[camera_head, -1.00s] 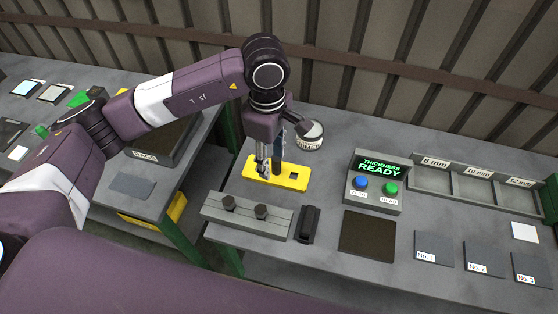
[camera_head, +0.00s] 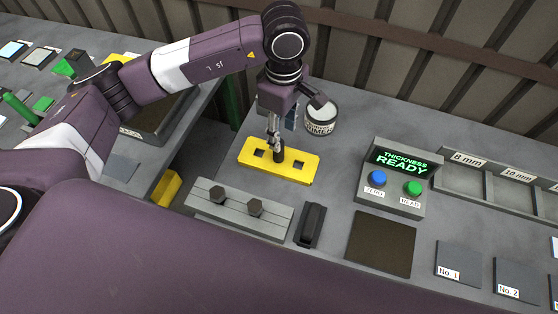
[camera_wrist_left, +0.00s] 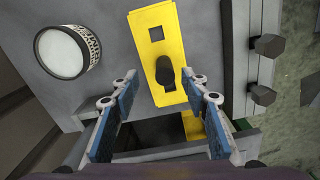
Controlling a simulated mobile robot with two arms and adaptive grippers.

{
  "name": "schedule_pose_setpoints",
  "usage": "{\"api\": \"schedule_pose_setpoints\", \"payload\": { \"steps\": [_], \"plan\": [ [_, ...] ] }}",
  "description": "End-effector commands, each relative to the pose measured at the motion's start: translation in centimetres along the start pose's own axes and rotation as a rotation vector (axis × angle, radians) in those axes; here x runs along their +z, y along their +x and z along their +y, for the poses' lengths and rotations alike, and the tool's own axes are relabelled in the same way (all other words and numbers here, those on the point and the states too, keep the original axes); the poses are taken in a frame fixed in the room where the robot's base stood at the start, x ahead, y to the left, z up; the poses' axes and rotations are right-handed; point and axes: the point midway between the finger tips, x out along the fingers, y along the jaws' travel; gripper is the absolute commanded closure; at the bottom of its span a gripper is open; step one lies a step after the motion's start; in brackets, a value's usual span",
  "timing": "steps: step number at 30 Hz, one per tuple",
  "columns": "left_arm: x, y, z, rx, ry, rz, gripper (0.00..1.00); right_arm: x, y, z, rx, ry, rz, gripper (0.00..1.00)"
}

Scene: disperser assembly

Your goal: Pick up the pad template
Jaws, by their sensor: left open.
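The pad template, a flat yellow plate (camera_head: 303,169) with square holes and a black upright knob (camera_head: 279,154), lies on the grey table. The plate (camera_wrist_left: 151,38) and its knob (camera_wrist_left: 191,80) also show in the left wrist view. My left gripper (camera_head: 274,140) is over the plate beside the knob. In the left wrist view my left gripper (camera_wrist_left: 163,80) has its two blue-padded fingers spread wide, with nothing held between them. The knob lies toward the right finger there; I cannot tell the exact height of the fingertips. My right gripper is not in view.
A round white-topped tin (camera_head: 321,118) stands behind the plate. A grey bar with two dark knobs (camera_head: 238,212) and a black block (camera_head: 311,225) are in front. The thickness gauge (camera_head: 397,180) and a dark mat (camera_head: 381,243) are to the right.

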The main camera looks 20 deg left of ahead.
Motion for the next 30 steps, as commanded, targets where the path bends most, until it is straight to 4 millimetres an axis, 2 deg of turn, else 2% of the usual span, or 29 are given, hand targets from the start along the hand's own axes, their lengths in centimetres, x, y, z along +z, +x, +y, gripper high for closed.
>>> {"api": "schedule_pose_setpoints", "payload": {
  "steps": [1, 4, 10, 17, 21, 30],
  "plan": [
    [0.0, 0.9, 0.0, 0.0, 0.0, 0.0, 0.58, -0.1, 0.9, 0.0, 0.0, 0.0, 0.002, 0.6],
    [0.0, 1.4, 0.0, -0.001, -0.001, -0.001, 0.58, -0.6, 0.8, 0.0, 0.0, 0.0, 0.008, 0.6],
    [-0.1, 3.3, -0.2, -0.003, -0.002, -0.001, 0.58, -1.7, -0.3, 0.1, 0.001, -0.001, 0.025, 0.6],
    [-0.8, 6.0, -1.0, -0.006, -0.002, 0.0, 0.58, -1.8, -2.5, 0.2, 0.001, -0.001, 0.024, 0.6],
    [-0.8, 8.0, -0.9, -0.003, -0.001, 0.0, 0.58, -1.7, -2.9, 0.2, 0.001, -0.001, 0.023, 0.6],
    [-0.8, 8.7, -0.8, 0.001, 0.001, -0.001, 0.58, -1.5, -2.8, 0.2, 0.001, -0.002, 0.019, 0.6]
  ]
}}
